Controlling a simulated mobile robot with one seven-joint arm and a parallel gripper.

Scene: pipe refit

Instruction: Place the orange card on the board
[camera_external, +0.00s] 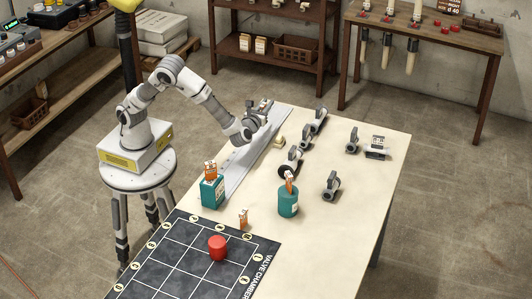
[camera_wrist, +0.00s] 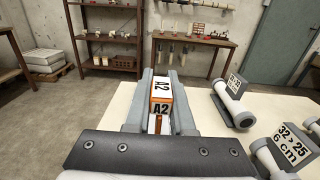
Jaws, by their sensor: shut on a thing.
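My gripper (camera_external: 262,108) is raised over the far left part of the table, beside the grey rail. In the wrist view, my gripper (camera_wrist: 162,88) is shut on an orange card (camera_wrist: 160,99) with white "A2" labels, between its two grey fingers. The card is hard to make out in the external view. The board (camera_external: 176,270) is a black mat with a white grid and "VALVE CHAMBER" lettering at the near end of the table, well away from my gripper. A red cylinder (camera_external: 217,248) stands on it. A small orange-and-white piece (camera_external: 243,218) stands by its far edge.
A teal box (camera_external: 212,193) and a teal round holder (camera_external: 288,204) each hold an orange-and-white piece. Several grey pipe fittings (camera_external: 331,184) lie on the table's far and right parts. A long grey rail (camera_external: 240,164) runs along the left edge. The near right tabletop is clear.

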